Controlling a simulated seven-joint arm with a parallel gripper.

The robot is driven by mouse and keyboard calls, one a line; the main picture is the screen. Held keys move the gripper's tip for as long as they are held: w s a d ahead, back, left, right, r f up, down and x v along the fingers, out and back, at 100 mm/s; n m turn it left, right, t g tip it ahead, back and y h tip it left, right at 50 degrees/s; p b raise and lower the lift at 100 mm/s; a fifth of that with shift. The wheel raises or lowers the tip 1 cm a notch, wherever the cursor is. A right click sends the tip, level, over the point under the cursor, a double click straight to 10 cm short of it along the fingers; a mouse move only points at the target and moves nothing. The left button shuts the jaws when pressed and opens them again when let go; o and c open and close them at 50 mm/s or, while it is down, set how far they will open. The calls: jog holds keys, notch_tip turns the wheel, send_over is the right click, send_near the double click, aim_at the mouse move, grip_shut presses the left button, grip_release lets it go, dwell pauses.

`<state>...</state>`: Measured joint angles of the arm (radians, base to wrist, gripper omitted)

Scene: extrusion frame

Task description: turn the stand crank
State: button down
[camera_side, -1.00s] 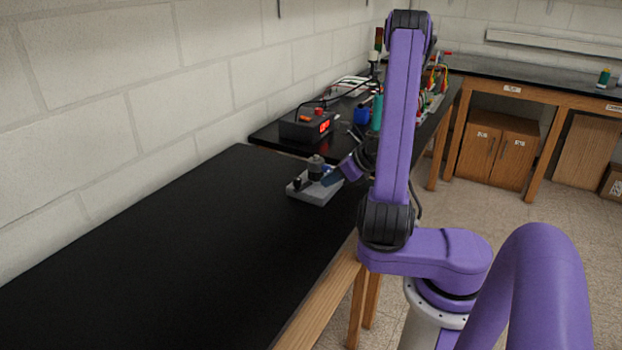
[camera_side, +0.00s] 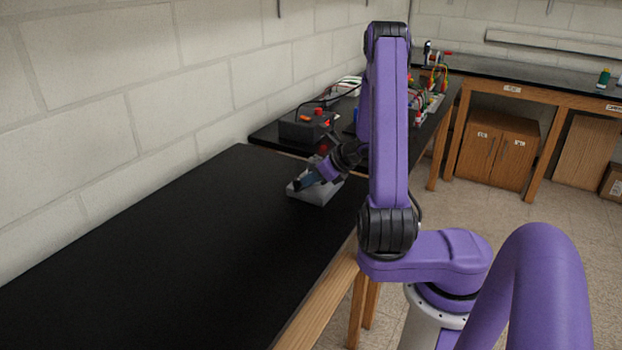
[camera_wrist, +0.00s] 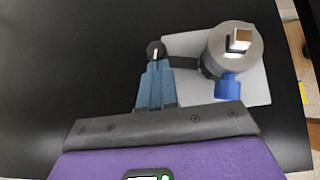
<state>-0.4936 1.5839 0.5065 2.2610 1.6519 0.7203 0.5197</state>
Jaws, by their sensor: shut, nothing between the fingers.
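The stand has a pale grey base plate (camera_wrist: 254,86) with a round grey body (camera_wrist: 238,62) on it, and it sits on the black bench. A blue part (camera_wrist: 228,87) sticks out of the body. The dark crank arm (camera_wrist: 186,63) reaches left from the body in the wrist view to a round black knob (camera_wrist: 156,48), past the plate's edge. My gripper (camera_wrist: 156,62) is shut and empty, its blue fingertips right at the knob; I cannot tell whether they touch it. In the side view, my gripper (camera_side: 303,182) hides much of the stand, whose plate (camera_side: 318,197) shows below.
A black box with a red display (camera_side: 305,126) stands on the bench behind, with wires and other equipment beyond it. A block wall (camera_side: 80,110) runs along the left. The black bench top (camera_side: 170,250) in front of the stand is clear.

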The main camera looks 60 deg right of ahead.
aim_at(297, 178)
jog(key=shift+w+a, duration=0.1)
jog(key=shift+w, duration=0.3)
jog(key=shift+w+a, duration=0.1)
jog(key=shift+w, duration=0.5)
jog(key=shift+w+a+m+h, duration=0.1)
jog(key=shift+w+m+h, duration=0.55)
jog(key=shift+m+h, duration=0.2)
jog(key=shift+w+m+h, duration=0.45)
jog(key=shift+w+m, duration=0.05)
jog(key=shift+m, duration=0.25)
jog(key=shift+w+d, duration=0.45)
jog(key=shift+w, duration=0.25)
jog(key=shift+w+d, duration=0.45)
jog(key=shift+w, duration=0.25)
jog(key=shift+w+d, duration=0.65)
jog(key=shift+w+d+m+g+h, duration=0.2)
jog(key=shift+d+m+g+h, duration=0.1)
jog(key=shift+m, duration=0.1)
jog(key=shift+w+d+m+h, duration=0.1)
jog(key=shift+d+m+h, duration=0.1)
jog(key=shift+m+h, duration=0.1)
